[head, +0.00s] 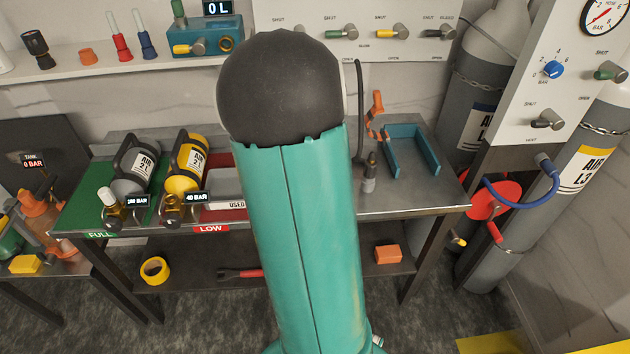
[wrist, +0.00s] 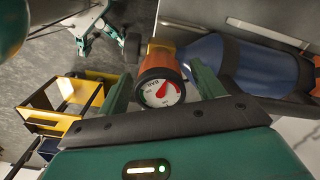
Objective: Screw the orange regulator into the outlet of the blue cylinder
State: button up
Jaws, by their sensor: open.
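In the wrist view, the orange regulator (wrist: 158,78), with a round white gauge and red marking facing the camera, lies between the two green fingers of my gripper (wrist: 162,72). The fingers are open, one on each side of it. The blue cylinder (wrist: 245,66) lies just right of the regulator, with dark bands around it. The regulator appears to be at the cylinder's near end; whether its thread is in the outlet cannot be seen. In the head view my arm blocks the middle, and neither gripper, blue cylinder nor regulator can be made out.
In the head view, a grey cylinder (head: 137,170) and a yellow cylinder (head: 185,165) lie on the bench, with a blue cradle (head: 428,160) at right. Tall grey cylinders (head: 572,165) stand at right. In the wrist view a yellow frame (wrist: 72,104) stands at left.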

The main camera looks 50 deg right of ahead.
jog(key=n, duration=0.7)
jog(key=shift+n, duration=0.3)
jog(key=n, duration=0.3)
jog(key=shift+n, duration=0.4)
jog(key=n, duration=0.3)
jog(key=shift+n, duration=0.4)
jog(key=n, duration=0.4)
jog(key=shift+n, duration=0.4)
jog(key=n, duration=0.4)
jog(key=shift+n, duration=0.4)
